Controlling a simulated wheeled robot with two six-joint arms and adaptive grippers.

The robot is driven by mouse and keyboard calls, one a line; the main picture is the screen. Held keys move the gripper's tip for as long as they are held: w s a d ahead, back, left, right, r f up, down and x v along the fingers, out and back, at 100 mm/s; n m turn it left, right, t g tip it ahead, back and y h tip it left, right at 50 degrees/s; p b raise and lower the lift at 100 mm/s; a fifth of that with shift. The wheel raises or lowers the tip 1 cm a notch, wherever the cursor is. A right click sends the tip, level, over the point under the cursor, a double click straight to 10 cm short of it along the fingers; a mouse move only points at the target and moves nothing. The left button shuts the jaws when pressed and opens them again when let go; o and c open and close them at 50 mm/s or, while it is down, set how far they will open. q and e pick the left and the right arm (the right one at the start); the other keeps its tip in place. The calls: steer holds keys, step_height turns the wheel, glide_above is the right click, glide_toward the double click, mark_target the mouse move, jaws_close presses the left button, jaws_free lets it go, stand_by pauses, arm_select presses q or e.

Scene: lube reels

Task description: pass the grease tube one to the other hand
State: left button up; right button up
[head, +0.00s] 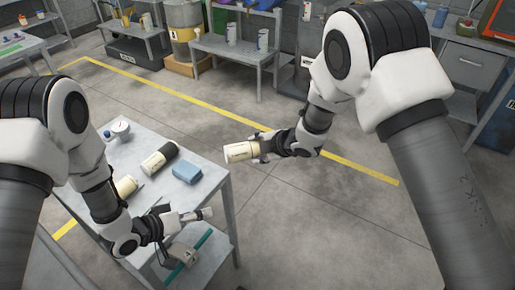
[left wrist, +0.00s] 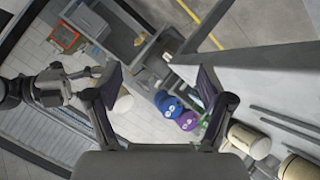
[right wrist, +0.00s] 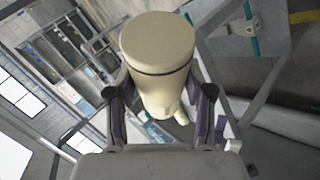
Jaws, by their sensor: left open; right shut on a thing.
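The cream grease tube (head: 238,152) with a dark band is in my right gripper (head: 262,147), held in the air right of the table. In the right wrist view the tube (right wrist: 158,48) stands out between the shut fingers (right wrist: 157,105), its round end towards the camera. My left gripper (head: 186,218) is lower, over the table's front right edge. In the left wrist view its fingers (left wrist: 160,88) are spread with nothing gripped. The two grippers are apart.
On the grey table (head: 207,165) are a dark and cream tube (head: 160,158), another cream tube (head: 126,186) partly behind my left arm, a blue block (head: 187,172) and a gauge (head: 120,129). Shelves (head: 240,55) stand at the back. Open floor (head: 310,205) lies right of the table.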

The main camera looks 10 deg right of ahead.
arm_select(q)
steer(key=s+a+f+g+y, duration=0.2)
steer(key=s+a+f+y, duration=0.1)
steer(key=s, duration=0.5)
steer(key=s+a+f+n+g+y, duration=0.1)
steer(key=s+a+f+g+y, duration=0.1)
steer(key=s+a+f, duration=0.3)
steer(key=s+a+f+n+g+y, duration=0.1)
steer(key=s+a+f+y, duration=0.3)
steer(key=s+a, duration=0.4)
steer(key=s+g, duration=0.1)
steer(key=s, duration=0.4)
steer(key=shift+a+f+g, duration=0.2)
steer(key=shift+f+g, duration=0.1)
steer(key=shift+g, duration=0.1)
